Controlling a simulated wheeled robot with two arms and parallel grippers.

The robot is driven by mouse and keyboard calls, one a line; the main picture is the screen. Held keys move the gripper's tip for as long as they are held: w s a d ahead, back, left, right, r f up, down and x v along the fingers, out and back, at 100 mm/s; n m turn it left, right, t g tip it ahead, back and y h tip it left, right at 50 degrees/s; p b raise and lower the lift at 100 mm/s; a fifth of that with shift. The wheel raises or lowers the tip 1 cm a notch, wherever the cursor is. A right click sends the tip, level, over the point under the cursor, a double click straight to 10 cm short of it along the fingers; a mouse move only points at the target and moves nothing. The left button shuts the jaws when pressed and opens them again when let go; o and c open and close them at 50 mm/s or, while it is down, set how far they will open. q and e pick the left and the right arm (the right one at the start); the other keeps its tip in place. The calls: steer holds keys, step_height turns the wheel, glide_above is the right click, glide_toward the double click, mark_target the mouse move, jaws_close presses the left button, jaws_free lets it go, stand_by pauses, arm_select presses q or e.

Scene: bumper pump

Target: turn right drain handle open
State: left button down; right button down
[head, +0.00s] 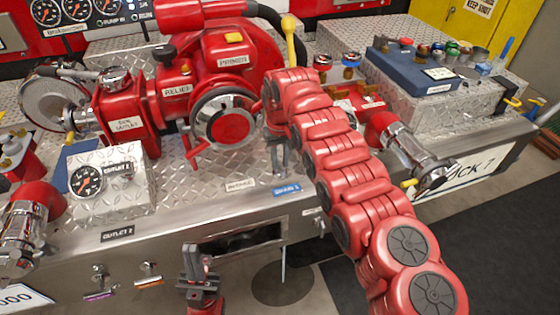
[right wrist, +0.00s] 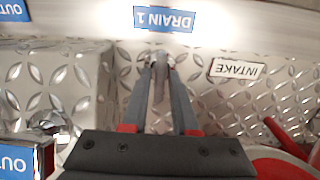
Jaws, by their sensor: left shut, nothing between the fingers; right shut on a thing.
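My right arm reaches across the panel, and its gripper (head: 279,165) points down by the blue DRAIN 1 label (head: 287,189). In the right wrist view the fingers (right wrist: 157,66) are shut on a small silver handle (right wrist: 158,55), right beside the DRAIN 1 label (right wrist: 166,20). The fingers hide most of this handle, so I cannot tell its angle. My left gripper (head: 193,255) is shut and empty, low in front of the bumper.
The red pump (head: 215,62) with its round intake cap (head: 228,120) stands close left of my right arm. A gauge box (head: 110,180) sits on the left. A silver outlet (head: 415,155) juts out right of the arm. The floor in front is clear.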

mark_target(279, 161)
steer(key=shift+w+r, duration=0.1)
steer(key=shift+r, duration=0.05)
stand_by(0.3)
steer(key=c, duration=0.9)
jaws_free()
step_height(279, 161, up, 8)
steer(key=shift+a+f+p, duration=0.15)
steer(key=shift+p, duration=0.6)
steer(key=shift+d+r+p, duration=0.2)
steer(key=shift+r+p, duration=4.3)
steer(key=shift+r, duration=0.3)
